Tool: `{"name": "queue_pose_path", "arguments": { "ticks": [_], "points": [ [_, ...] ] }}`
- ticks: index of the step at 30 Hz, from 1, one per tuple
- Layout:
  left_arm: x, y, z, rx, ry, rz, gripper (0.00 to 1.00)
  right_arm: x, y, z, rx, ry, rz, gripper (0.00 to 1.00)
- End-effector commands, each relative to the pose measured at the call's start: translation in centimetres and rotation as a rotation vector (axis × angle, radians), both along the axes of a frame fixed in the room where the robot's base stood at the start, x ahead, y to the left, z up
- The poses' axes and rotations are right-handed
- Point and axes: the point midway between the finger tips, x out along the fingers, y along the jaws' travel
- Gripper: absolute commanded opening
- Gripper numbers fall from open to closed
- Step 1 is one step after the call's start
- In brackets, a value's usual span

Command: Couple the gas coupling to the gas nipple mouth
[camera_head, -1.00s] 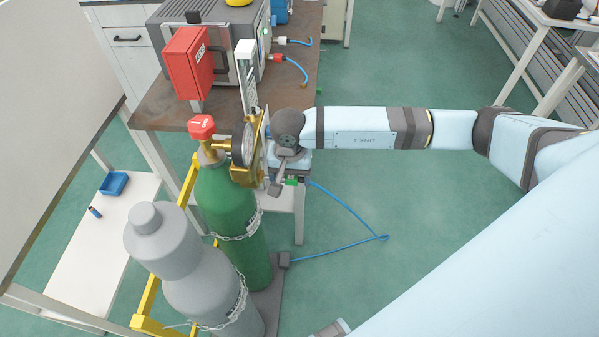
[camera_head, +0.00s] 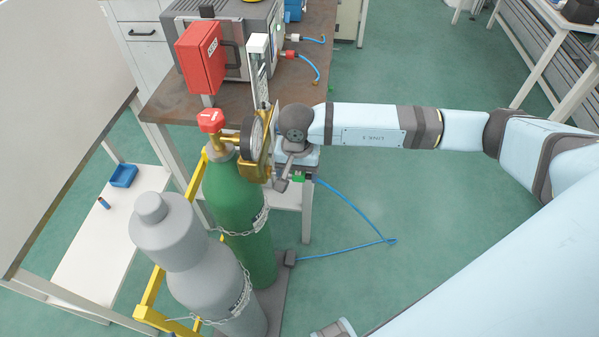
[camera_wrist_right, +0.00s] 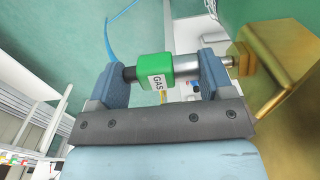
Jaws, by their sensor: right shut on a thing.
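My right gripper (camera_head: 290,176) is at the right side of the brass regulator (camera_head: 254,166) on the green cylinder (camera_head: 237,196). In the right wrist view it is shut on the gas coupling (camera_wrist_right: 155,72), a green sleeve marked GAS with a silver barrel. A blue hose (camera_wrist_right: 121,12) shows beyond it. The coupling's silver end points at the brass body (camera_wrist_right: 281,62). The gas nipple mouth (camera_wrist_right: 230,62) shows as a short metal stub between the right finger and the brass. The finger hides the joint, so I cannot tell whether they are engaged. My left gripper is not visible.
A grey cylinder (camera_head: 183,245) stands chained in front of the green one, in a yellow rack (camera_head: 150,295). A red box (camera_head: 199,58) and a grey machine (camera_head: 235,40) are on the brown bench behind. The blue hose (camera_head: 360,222) loops over open green floor at right.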

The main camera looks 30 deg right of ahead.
Motion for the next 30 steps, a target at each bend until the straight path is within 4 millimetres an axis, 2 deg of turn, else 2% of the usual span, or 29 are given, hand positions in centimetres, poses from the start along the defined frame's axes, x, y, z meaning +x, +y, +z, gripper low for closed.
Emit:
{"name": "queue_pose_path", "arguments": {
  "ticks": [12, 30],
  "points": [
    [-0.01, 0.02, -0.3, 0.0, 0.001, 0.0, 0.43, 0.44, 0.83, 0.22, 0.015, -0.012, 0.004, 0.4],
    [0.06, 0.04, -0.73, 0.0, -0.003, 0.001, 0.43, 0.82, 1.07, 0.53, 0.015, -0.018, 0.002, 0.4]
  ]
}}
